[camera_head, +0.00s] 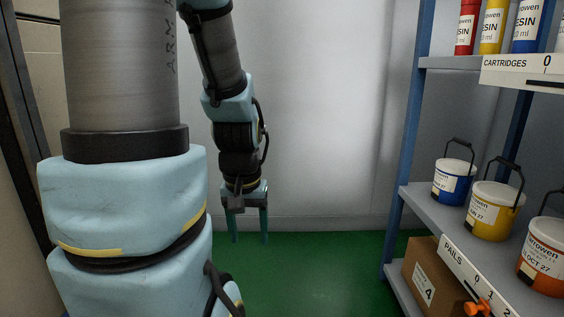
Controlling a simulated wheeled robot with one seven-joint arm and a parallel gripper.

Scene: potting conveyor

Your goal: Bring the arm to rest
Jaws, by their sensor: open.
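My arm (122,70) fills the left of the head view and bends over so that its end hangs down near the middle. My gripper (249,240) points straight down with its two fingers apart. Nothing shows between the fingers. It hangs in front of the pale wall, with its tips seen against the green floor. It is clear of the shelf on the right.
A blue-framed shelf (406,130) stands at the right. It holds resin cartridges (491,27) on top, a blue pail (453,183), a yellow pail (493,212) and an orange pail (542,258) below, and a cardboard box (430,277) at the bottom. Green floor (310,280) lies open in the middle.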

